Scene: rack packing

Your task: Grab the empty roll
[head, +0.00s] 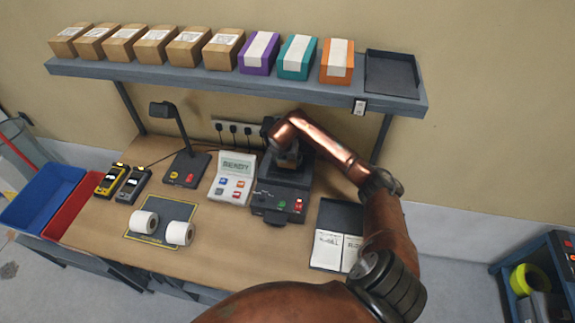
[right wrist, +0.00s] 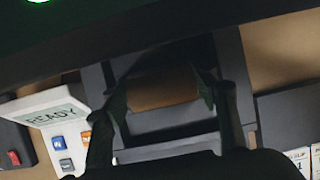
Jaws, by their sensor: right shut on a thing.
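The empty roll (right wrist: 163,92) is a bare brown tube inside the dark printer, seen in the right wrist view. The black label printer (head: 278,203) stands on the bench in the head view, with its upper part open. My right gripper (head: 288,158) reaches down into the printer from above. Its two fingers are closed on the ends of the empty roll, one on each side. In the head view the arm and gripper mostly hide the roll. My left gripper is not in view.
A grey READY console (head: 232,180) stands just left of the printer, with a black scanner stand (head: 184,165) beyond it. A dark tray with white cards (head: 327,250) lies to the right. A shelf (head: 230,88) with several boxes overhangs the bench's back. Blue and red bins (head: 40,205) stand left.

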